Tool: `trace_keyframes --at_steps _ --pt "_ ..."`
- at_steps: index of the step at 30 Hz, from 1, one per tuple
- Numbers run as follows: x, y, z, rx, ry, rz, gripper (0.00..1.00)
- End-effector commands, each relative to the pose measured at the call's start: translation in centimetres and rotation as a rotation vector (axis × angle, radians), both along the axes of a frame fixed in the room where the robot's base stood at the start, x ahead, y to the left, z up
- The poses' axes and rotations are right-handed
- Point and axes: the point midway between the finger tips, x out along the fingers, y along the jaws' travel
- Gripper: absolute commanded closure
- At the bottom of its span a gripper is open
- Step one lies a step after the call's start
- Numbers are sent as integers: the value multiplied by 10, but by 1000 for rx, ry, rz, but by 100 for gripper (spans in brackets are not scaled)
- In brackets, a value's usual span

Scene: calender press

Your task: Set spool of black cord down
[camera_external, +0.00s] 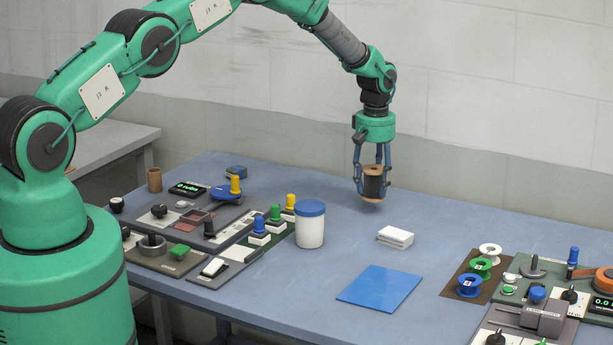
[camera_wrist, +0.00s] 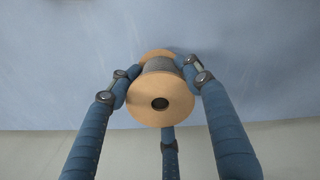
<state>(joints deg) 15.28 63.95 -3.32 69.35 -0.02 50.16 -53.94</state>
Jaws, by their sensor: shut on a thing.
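The spool of black cord (camera_external: 373,186) has tan end discs and a dark wound middle. My gripper (camera_external: 372,180) is shut on it near the back of the blue table (camera_external: 345,247). In the wrist view the spool (camera_wrist: 160,99) sits tilted between the blue fingers of my gripper (camera_wrist: 163,85), with one round end and its centre hole facing the camera. In the outside view its lower end is close to the table top; I cannot tell whether it touches.
A white tub with a blue lid (camera_external: 310,226), white blocks (camera_external: 395,237) and a blue sheet (camera_external: 379,289) lie nearer the front. Control panels (camera_external: 205,225) fill the left. Coloured spools (camera_external: 470,284) stand on a brown mat at right. The table around my gripper is clear.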

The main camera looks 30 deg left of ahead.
Motion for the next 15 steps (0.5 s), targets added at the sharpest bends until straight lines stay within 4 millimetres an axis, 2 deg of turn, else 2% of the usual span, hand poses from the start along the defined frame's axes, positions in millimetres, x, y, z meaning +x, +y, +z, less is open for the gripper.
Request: trace_keyframes --at_steps 6,15 --pt "17 -4 -2 0 -1 0 82" --pt "20 -5 -1 0 0 0 82"
